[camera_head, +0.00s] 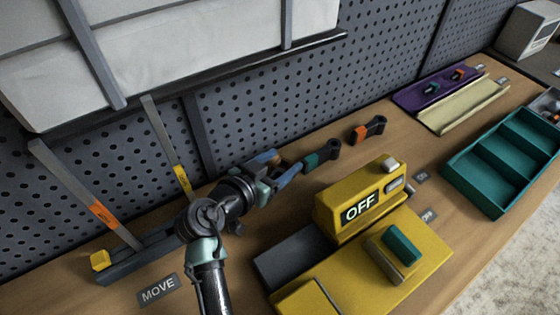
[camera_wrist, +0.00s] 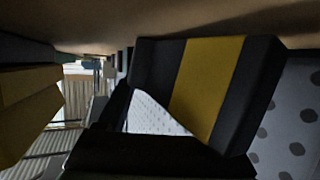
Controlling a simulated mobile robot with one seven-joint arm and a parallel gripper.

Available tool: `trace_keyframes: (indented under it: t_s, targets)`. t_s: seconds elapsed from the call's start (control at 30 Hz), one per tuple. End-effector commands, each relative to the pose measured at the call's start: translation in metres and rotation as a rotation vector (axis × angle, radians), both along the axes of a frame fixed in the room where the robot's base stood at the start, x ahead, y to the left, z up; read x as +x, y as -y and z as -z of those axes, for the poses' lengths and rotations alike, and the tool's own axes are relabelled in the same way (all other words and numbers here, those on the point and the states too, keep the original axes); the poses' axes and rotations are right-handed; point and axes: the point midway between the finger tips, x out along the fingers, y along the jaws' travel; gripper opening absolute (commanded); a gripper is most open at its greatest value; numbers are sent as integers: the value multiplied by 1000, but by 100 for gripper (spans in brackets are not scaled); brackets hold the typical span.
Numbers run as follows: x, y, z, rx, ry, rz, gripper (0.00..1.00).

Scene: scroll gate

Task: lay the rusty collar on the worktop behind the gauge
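The yellow gauge (camera_head: 350,205) stands on the wooden worktop (camera_head: 300,137) and its display reads OFF. My gripper (camera_head: 278,168) is at the end of my arm, low over the worktop, left of the gauge and toward the perforated wall.
A teal-and-dark piece (camera_head: 322,154) and an orange-and-dark piece (camera_head: 368,130) lie behind the gauge, with bare wood near them. A teal divided tray (camera_head: 492,180) stands right. Two upright bars (camera_head: 95,205) rise at left. A dark block with a yellow band (camera_wrist: 205,90) fills much of the wrist view.

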Motion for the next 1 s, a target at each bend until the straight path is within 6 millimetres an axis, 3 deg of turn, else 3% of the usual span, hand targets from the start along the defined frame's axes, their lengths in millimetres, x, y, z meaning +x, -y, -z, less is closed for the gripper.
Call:
trace_keyframes:
  t_s: [0.03, 0.27, 0.57, 1.0]
  targets:
    - [-5, 2, 16, 6, -33, 8, 72]
    - [-5, 2, 16, 7, -32, 7, 72]
    - [-5, 2, -3, 6, -31, 6, 72]
    - [-80, -47, -40, 4, -18, 1, 72]
